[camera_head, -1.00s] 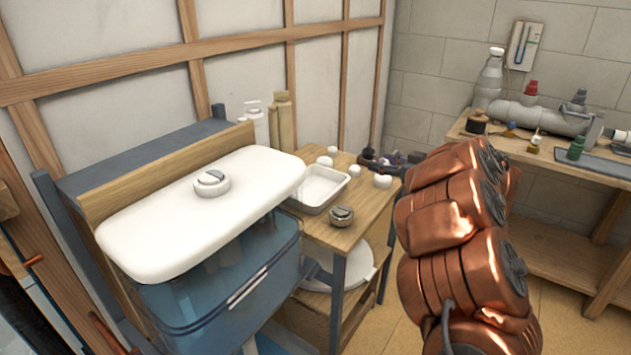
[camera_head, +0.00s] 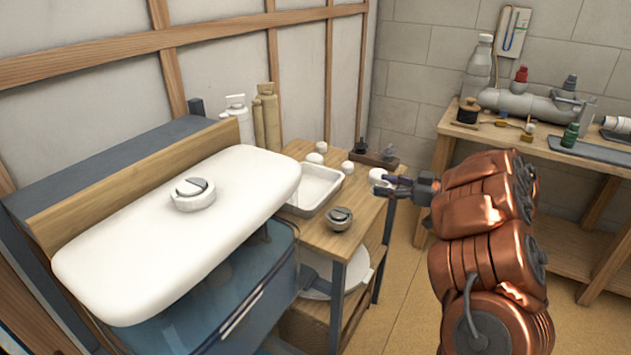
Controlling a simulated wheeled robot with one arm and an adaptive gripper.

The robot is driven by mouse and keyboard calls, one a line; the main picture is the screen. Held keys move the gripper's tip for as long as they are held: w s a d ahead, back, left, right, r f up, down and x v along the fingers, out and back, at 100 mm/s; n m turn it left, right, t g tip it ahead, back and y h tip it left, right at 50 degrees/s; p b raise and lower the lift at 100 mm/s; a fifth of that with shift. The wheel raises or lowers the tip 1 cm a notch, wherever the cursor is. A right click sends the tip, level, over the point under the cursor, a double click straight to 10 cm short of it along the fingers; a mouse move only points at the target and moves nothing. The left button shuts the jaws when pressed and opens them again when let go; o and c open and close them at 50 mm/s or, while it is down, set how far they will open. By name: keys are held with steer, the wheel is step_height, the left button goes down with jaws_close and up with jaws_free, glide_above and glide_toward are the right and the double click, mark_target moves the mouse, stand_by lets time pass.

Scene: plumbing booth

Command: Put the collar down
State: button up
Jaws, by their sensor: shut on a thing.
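My gripper (camera_head: 396,186) is dark, at the end of my copper-coloured arm, and points left over the right edge of the wooden side table (camera_head: 302,232). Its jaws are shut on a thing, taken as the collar. The collar is too small and too hidden by the fingers to make out its shape. A white round cap (camera_head: 378,175) shows right by the fingertips, on the table's right edge; I cannot tell whether they touch.
A white tray (camera_head: 330,196) and a chrome button (camera_head: 340,218) sit on the side table, with several white caps behind. The white cistern lid (camera_head: 130,245) with its button (camera_head: 193,193) stands left. A workbench (camera_head: 455,128) with bottles and pipes is at right.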

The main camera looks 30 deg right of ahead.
steer(key=shift+w+d+n+g+y, duration=0.15)
steer(key=shift+n+g+y, duration=0.25)
steer(key=shift+n+y, duration=0.25)
steer(key=shift+s+d+f+n+g+y+p, duration=0.25)
steer(key=shift+d+f+n+g+y+p, duration=0.2)
steer(key=shift+d+f+g+y+p, duration=0.15)
steer(key=d, duration=0.1)
steer(key=p, duration=0.2)
glide_toward(330, 192)
steer(key=shift+w+a+f+n+g+y, duration=0.2)
steer(key=shift+w+a+f, duration=0.1)
steer(key=shift+w, duration=0.3)
steer(key=shift+w+a+f+n+g+y, duration=0.15)
steer(key=shift+w+a+f+n+g, duration=0.15)
steer(key=shift+w, duration=0.35)
steer(key=x, duration=0.3)
steer(key=shift+w+a+r, duration=0.15)
steer(key=shift+a+r, duration=0.1)
steer(key=shift+r, duration=0.05)
steer(key=shift+d+f, duration=0.1)
steer(key=shift+f, duration=0.6)
